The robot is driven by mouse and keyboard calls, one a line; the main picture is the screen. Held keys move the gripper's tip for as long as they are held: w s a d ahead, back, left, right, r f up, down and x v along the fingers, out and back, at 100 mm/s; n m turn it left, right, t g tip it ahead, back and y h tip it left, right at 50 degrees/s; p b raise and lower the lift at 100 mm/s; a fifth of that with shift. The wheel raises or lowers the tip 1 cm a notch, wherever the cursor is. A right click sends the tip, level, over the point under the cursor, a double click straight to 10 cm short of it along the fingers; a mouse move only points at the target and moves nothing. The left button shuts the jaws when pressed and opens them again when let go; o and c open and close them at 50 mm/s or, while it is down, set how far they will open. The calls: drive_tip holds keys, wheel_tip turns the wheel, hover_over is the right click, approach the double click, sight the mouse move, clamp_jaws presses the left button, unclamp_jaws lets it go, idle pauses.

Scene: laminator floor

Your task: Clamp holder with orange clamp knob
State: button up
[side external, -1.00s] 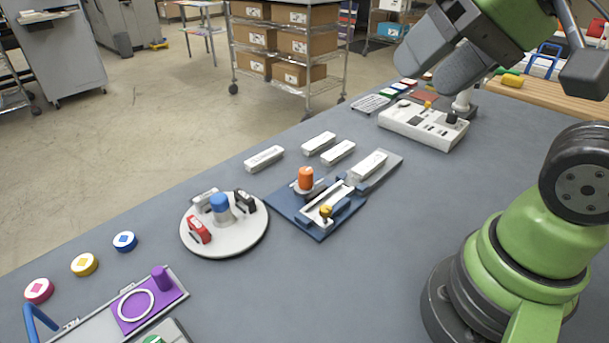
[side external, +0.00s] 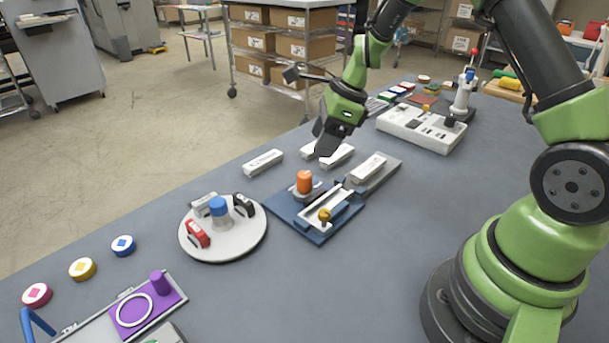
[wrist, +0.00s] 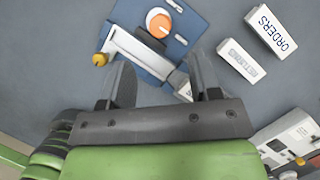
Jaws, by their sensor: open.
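An orange clamp knob (side external: 304,181) stands upright on a blue fixture plate (side external: 318,236); it also shows in the wrist view (wrist: 160,23). A pale slotted channel (side external: 327,209) with a yellow knob (side external: 325,215) at its near end lies on the plate. A white labelled holder (side external: 368,166) lies on the grey strip adjoining the plate; in the wrist view its end (wrist: 184,88) is partly hidden by a finger. My gripper (side external: 326,150) is open and empty, above the table behind the fixture. In the wrist view its fingers (wrist: 162,80) are apart, short of the orange knob.
Several white labelled holders, including one reading ORDERS (wrist: 272,32), lie behind the fixture. A round white turntable (side external: 223,245) with a blue knob stands to the left. A control box (side external: 421,128) stands at the back right.

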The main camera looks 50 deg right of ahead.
sight(305, 174)
drive_tip(key=x, duration=0.9)
drive_tip(key=shift+w+a+f, duration=0.1)
drive_tip(key=shift+f, duration=0.3)
drive_tip(key=shift+c, duration=0.2)
drive_tip(key=c, duration=0.9)
drive_tip(key=shift+o, duration=0.2)
